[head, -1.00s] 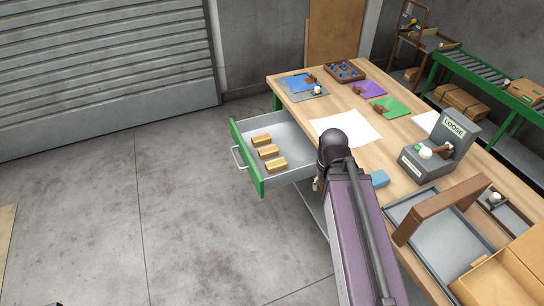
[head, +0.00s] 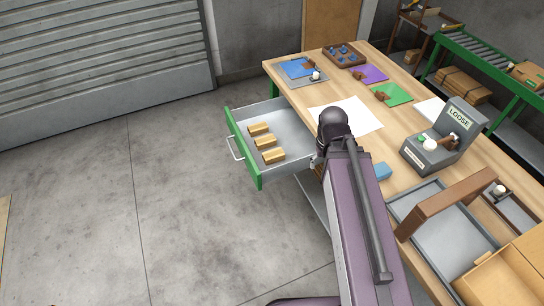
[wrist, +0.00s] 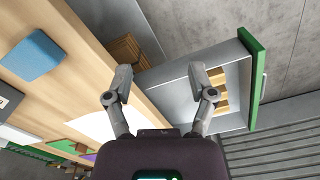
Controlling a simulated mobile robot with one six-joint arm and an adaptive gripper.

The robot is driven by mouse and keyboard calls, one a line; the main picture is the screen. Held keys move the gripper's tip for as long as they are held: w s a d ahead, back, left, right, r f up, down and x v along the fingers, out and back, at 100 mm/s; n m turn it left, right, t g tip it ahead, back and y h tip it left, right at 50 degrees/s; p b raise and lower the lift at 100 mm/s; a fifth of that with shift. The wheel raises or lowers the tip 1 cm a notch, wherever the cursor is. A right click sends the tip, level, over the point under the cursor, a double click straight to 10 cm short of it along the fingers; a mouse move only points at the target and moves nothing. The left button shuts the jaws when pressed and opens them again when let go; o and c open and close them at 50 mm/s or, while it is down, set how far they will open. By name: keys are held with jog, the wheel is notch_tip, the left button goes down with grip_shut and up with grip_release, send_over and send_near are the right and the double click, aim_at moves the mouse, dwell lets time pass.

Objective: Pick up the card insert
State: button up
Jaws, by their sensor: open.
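Three tan, card-coloured blocks (head: 266,142) lie in a row in the open grey drawer with a green front (head: 243,150). They may be the card inserts; no label shows. In the wrist view my gripper (wrist: 163,80) is open and empty, its fingers spread above the near side of the drawer (wrist: 178,72). The tan blocks (wrist: 222,92) show beyond the right finger, which partly hides them. In the head view my arm hides most of the gripper, which is at the drawer's right end by the table edge.
The wooden table (head: 400,102) holds a white sheet (head: 350,112), a blue block (head: 383,171), a grey LOOSE stand (head: 432,155) and a grey tray with a brown handle (head: 445,202). A brown slatted item (wrist: 127,50) is beside the drawer. The floor left is clear.

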jog(key=shift+o, duration=0.5)
jog(key=shift+w+f, duration=0.1)
jog(key=shift+w, duration=0.05)
jog(key=n+b, duration=0.8)
jog(key=n, duration=1.5)
send_over(274, 153)
notch_tip(274, 153, down, 8)
jog(key=shift+f+m, duration=0.15)
jog(key=shift+m, duration=0.15)
notch_tip(274, 153, down, 8)
jog(key=b, duration=0.8)
jog(key=shift+f+b, duration=0.1)
jog(key=shift+b, duration=0.25)
jog(key=shift+f, duration=0.1)
